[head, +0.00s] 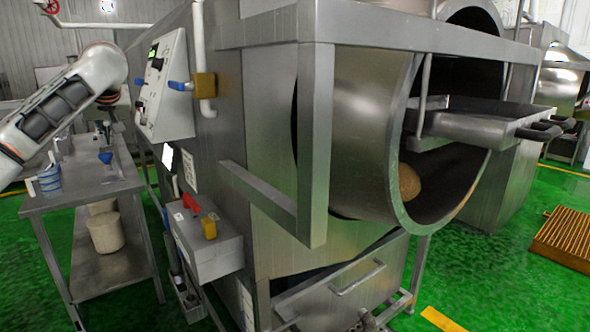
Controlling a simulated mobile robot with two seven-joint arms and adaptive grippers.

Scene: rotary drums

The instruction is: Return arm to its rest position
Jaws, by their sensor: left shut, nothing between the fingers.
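My left arm (62,108) comes in from the left edge, a white limb with dark ribbed sections. It rises to a white joint and bends down at its far end. My left gripper (104,128) hangs there, dark and small, above the steel side table (95,188) and left of the control panel. It is shut and empty. It looks apart from the table and the panel, though its fingertips are hard to make out. My right gripper does not show.
A large steel drum machine (270,120) fills the middle, with a control panel (165,85) on its left side. Inside the open drum (375,130) lies a brown round object (409,182). A grey box (205,245) with red and yellow parts juts out below.

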